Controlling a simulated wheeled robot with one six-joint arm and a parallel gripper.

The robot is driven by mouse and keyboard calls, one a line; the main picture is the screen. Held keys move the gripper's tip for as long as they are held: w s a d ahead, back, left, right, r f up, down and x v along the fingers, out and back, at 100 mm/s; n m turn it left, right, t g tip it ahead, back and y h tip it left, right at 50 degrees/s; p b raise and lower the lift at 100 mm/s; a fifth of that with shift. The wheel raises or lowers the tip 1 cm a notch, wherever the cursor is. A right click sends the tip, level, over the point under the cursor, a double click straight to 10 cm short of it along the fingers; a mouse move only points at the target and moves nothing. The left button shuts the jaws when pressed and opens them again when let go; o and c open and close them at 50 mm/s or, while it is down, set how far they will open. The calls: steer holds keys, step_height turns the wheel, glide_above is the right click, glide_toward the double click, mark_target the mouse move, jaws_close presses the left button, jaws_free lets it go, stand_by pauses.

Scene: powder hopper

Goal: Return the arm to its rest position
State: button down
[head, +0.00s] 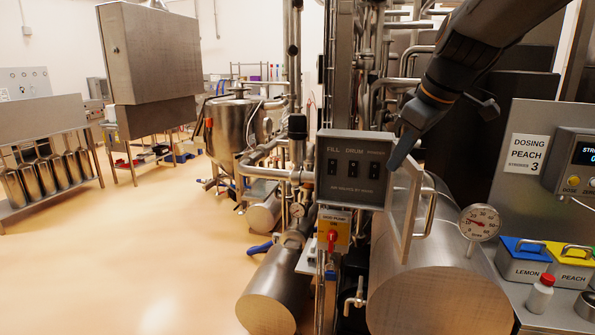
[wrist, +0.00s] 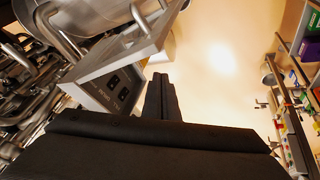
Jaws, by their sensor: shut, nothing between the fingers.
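My arm comes in from the top right of the head view. The switch panel also shows there (wrist: 103,92), left of the fingers.
A clear hinged guard with a metal handle (head: 430,214) stands just below my gripper, above a large steel cylinder (head: 430,295). A dial gauge (head: 479,222) and lidded bins (head: 522,262) are to the right. Pipes crowd behind. Open floor (head: 130,260) lies left.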

steer(key=s+f+m+g+h, duration=0.1)
steer(key=s+f+m, duration=0.3)
steer(key=f, duration=0.5)
steer(key=s+a+f+m+g, duration=0.1)
steer(key=s+f+m, duration=0.1)
steer(key=s+f, duration=0.5)
steer(key=s+f+m+g+h, duration=0.1)
steer(key=s+f+m, duration=0.25)
steer(key=f, duration=0.65)
step_height(320, 180, down, 11)
steer(key=g+b, duration=0.1)
steer(key=b, duration=0.9)
steer(key=shift+s+a+f, duration=0.15)
steer(key=shift+s, duration=0.2)
steer(key=shift+a, duration=0.15)
